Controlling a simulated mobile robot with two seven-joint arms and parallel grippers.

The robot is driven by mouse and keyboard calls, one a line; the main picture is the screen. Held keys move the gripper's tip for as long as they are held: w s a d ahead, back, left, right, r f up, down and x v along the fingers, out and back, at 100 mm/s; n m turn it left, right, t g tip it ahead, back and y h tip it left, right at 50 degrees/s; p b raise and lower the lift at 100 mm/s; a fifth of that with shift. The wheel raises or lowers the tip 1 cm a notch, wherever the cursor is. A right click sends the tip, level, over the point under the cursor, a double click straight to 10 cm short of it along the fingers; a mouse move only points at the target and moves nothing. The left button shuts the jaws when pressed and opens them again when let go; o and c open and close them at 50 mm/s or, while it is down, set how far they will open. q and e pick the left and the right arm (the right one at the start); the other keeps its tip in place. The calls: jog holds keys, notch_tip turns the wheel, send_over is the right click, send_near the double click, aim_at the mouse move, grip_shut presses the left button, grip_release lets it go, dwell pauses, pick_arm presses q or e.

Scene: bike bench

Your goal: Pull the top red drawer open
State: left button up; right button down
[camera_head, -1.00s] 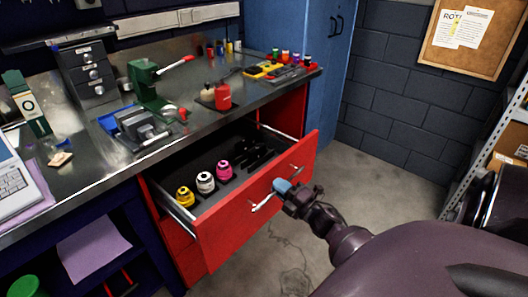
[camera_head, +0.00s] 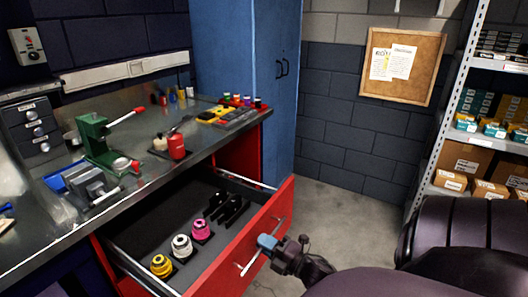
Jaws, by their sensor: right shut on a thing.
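The top red drawer (camera_head: 232,253) stands well out from under the workbench, its dark inside showing. In it are a yellow spool (camera_head: 161,266), a white spool (camera_head: 182,247), a pink spool (camera_head: 201,229) and some black parts (camera_head: 226,208). A silver bar handle (camera_head: 250,262) runs along the drawer's red front. My right gripper (camera_head: 268,243), with blue fingertips, is at this handle and shut on it. My left gripper is not in view.
The metal-topped workbench (camera_head: 135,195) holds a green press (camera_head: 95,140), a red bottle (camera_head: 177,147) and a grey drawer box (camera_head: 32,125). A blue cabinet (camera_head: 232,60) stands behind. Shelving with boxes (camera_head: 465,160) is at right. Bare floor (camera_head: 335,215) lies between.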

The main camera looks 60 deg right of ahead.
jog(key=c, duration=1.2)
grip_release()
jog(key=v, duration=1)
jog(key=shift+s+d+f+b, duration=0.1)
jog(key=shift+s+b, duration=0.2)
jog(key=shift+s, duration=0.1)
